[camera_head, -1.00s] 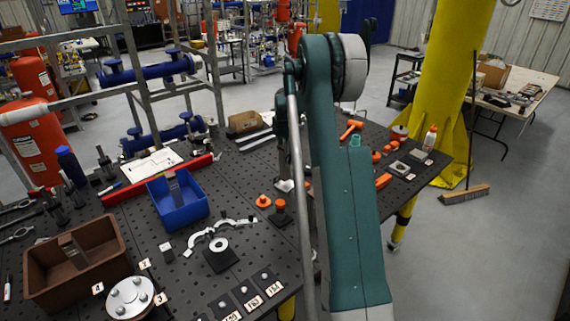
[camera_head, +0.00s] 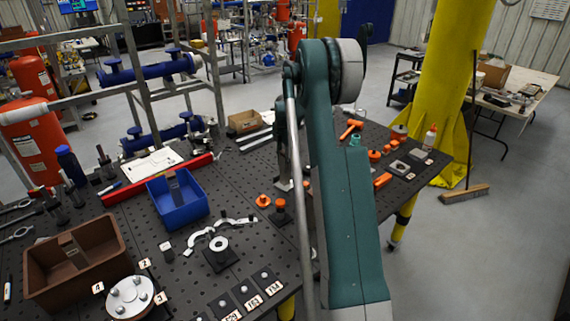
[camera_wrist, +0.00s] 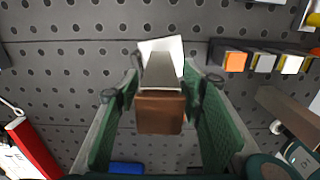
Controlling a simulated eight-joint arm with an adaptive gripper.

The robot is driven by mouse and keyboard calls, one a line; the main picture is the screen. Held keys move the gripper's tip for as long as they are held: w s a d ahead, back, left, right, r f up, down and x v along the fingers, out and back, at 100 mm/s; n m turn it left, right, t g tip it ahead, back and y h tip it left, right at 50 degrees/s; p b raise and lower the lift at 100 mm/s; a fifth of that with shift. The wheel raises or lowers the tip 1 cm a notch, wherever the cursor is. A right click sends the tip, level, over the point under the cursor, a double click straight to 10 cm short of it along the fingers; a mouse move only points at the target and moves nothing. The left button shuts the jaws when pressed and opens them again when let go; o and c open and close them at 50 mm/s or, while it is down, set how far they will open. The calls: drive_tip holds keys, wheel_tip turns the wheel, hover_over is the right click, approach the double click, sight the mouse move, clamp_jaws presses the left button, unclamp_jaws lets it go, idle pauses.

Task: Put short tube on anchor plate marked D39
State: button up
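In the wrist view my gripper (camera_wrist: 162,78) has its two green fingers on either side of a square-sided piece with a brown near end and a grey side (camera_wrist: 160,110). The piece stands close between the fingers. I cannot tell whether they touch it, or whether it is the short tube. A white square patch (camera_wrist: 160,45) lies at its far end. In the head view the arm mostly hides my gripper. A dark square plate with a pale ring (camera_head: 220,259) and several small dark plates with number tags (camera_head: 252,300) lie at the front of the bench; I cannot read D39.
A blue bin (camera_head: 188,214), a brown bin (camera_head: 106,270) and a round bolted disc (camera_head: 122,308) stand on the left of the perforated bench. A red bar (camera_head: 115,193) lies behind the blue bin. Orange fittings (camera_head: 375,155) lie right of the arm.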

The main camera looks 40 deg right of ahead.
drive_tip(key=shift+r, duration=0.15)
drive_tip(key=shift+r, duration=6)
